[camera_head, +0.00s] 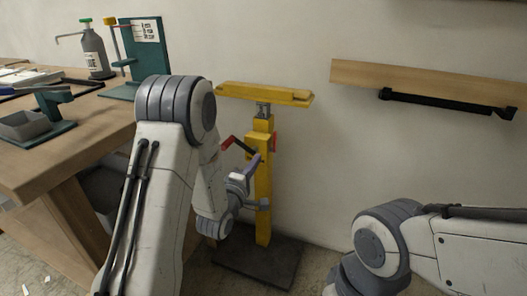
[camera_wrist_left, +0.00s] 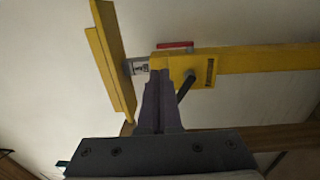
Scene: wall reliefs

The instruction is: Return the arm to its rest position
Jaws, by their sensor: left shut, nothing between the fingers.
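My left arm (camera_head: 165,175) rises from the bottom of the head view, bends at the elbow and reaches down to the yellow stand. My left gripper (camera_head: 256,160) is shut and empty in front of the stand's post. Its closed fingers also show in the left wrist view (camera_wrist_left: 160,90), pointing at the stand near a dark rod (camera_wrist_left: 186,86); whether they touch it I cannot tell. The yellow stand (camera_head: 263,200) has a flat top bar (camera_head: 265,94) and a red-ended crank (camera_head: 232,143). My right arm (camera_head: 440,245) is at the lower right; its gripper is out of view.
A wooden workbench (camera_head: 60,165) stands at the left, with a grey bottle (camera_head: 94,52), a green stand (camera_head: 148,60) and a grey tray (camera_head: 22,126). A wooden rail (camera_head: 440,82) with a black bar (camera_head: 440,103) is on the wall. The stand's dark base (camera_head: 255,262) is on the floor.

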